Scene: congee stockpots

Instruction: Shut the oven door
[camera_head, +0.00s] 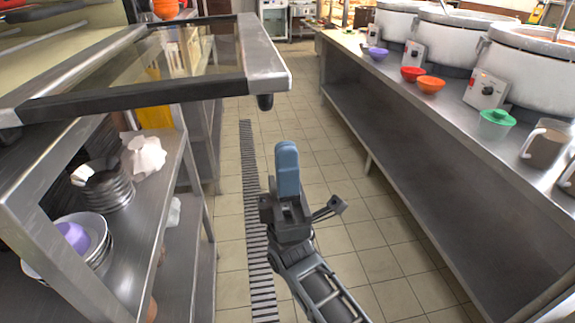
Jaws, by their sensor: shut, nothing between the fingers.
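The oven door (262,70) is a metal-framed panel with a glass window, at the upper left in the head view. It sticks out level over the aisle, so it stands open. The handle seems to be the dark piece under its outer corner, but I cannot tell. My gripper (287,150) is above the aisle floor, right of the door's outer edge and nearer to me, apart from it. Its blue-grey fingers are shut and point forward, with nothing held. The oven's inside is mostly out of view.
A steel shelf unit (165,200) with stacked plates (104,188) and a purple bowl (72,238) stands on the left. A long steel counter (440,120) with large pots and coloured bowls runs along the right. The tiled aisle (370,245) between is clear, with a floor drain grate (256,235).

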